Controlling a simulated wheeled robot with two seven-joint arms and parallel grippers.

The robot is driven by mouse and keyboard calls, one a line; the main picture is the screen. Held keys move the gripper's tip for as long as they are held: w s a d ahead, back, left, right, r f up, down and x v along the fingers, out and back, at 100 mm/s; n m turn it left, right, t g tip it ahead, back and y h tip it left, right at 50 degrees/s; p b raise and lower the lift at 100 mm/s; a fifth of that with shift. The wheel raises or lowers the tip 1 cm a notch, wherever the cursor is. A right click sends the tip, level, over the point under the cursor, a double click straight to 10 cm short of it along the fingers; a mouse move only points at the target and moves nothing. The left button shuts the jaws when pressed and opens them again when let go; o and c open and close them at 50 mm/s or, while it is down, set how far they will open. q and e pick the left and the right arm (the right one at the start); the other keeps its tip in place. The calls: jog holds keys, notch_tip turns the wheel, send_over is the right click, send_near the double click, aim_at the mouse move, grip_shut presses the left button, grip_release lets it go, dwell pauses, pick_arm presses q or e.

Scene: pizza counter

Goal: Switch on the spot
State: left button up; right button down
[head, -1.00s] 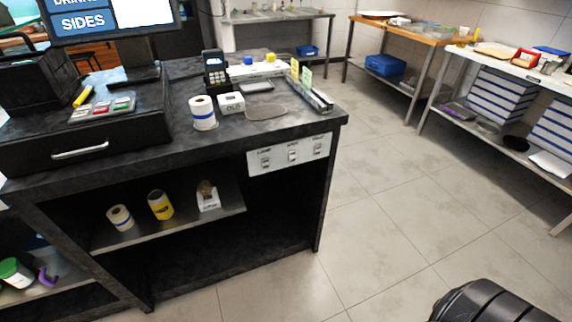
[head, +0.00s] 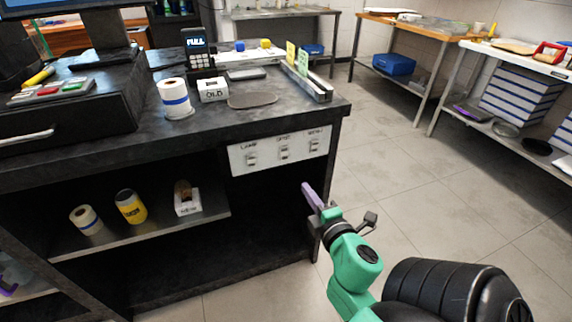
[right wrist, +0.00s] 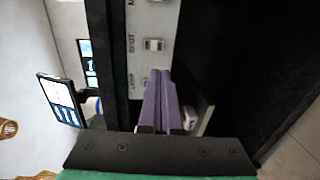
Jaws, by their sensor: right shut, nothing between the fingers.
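A white switch panel (head: 268,165) is fixed to the front of the dark counter, under its top. It bears three switches in a row. The labels seem to read LAMP, SPOT and MENU from left to right. The spot switch (head: 284,152) is the middle one; it also shows in the right wrist view (right wrist: 154,45). The lamp switch (head: 251,159) is left of it. I cannot tell which way they are set. My right gripper (head: 306,188), with purple fingers, is shut and empty, below the panel's right part. In the right wrist view the fingertips (right wrist: 160,72) appear near the lamp switch. My left gripper is out of view.
The counter top (head: 215,125) overhangs the panel and holds a paper roll (head: 174,98) and a card terminal (head: 196,55). A shelf (head: 140,232) with small goods is below, left of the gripper. The floor right of the counter is clear.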

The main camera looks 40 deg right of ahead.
aim_at(285, 159)
jog(key=p+x, duration=0.1)
jog(key=x, duration=1.3)
jog(key=shift+p, duration=0.4)
jog(key=shift+w+d, duration=0.1)
jog(key=shift+f+b, duration=0.45)
jog(key=shift+b, duration=0.55)
jog(key=shift+w+r, duration=0.1)
jog(key=shift+r, duration=0.3)
jog(key=shift+f, duration=0.1)
